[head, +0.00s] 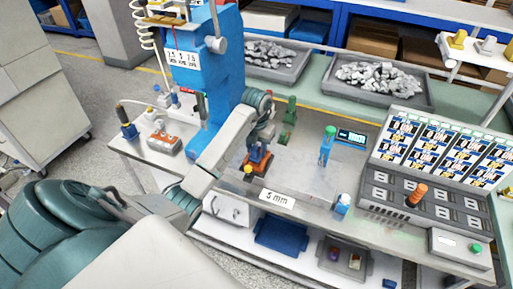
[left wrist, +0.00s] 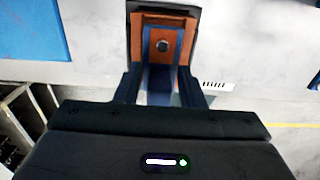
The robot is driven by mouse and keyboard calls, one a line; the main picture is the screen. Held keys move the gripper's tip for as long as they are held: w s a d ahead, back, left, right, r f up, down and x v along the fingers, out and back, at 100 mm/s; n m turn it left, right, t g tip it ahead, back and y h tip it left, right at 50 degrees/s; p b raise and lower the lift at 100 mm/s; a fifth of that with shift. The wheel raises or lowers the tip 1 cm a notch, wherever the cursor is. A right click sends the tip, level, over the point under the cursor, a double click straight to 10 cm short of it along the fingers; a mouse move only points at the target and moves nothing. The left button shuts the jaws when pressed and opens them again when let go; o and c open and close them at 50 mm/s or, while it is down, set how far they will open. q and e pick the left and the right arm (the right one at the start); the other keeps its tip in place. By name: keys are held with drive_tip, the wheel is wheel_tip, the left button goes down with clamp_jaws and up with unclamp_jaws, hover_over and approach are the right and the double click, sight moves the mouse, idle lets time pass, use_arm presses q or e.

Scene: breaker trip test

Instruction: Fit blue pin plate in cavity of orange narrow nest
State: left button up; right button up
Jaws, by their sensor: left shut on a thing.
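The orange narrow nest (head: 258,167) stands on the grey work plate in the middle of the head view. In the left wrist view the nest (left wrist: 138,38) is at the top centre, with a dark border around it. The blue pin plate (left wrist: 162,72) has a round grey pin and lies between the nest's orange side walls in that view. I cannot tell whether it is fully down in the cavity. My left gripper (left wrist: 160,88) is shut on the near end of the plate. In the head view my left gripper (head: 261,145) is just above the nest and hides part of it.
A blue upright tool (head: 325,148) and a green stand (head: 289,120) are near the nest. A blue press column (head: 215,75) rises at the left. A breaker panel (head: 415,190) is at the right, and bins of grey parts (head: 380,85) stand behind.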

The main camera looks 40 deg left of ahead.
use_arm(q)
drive_tip(key=shift+f+b, duration=0.6)
drive_tip(key=shift+f, duration=0.25)
drive_tip(key=o, duration=1.1)
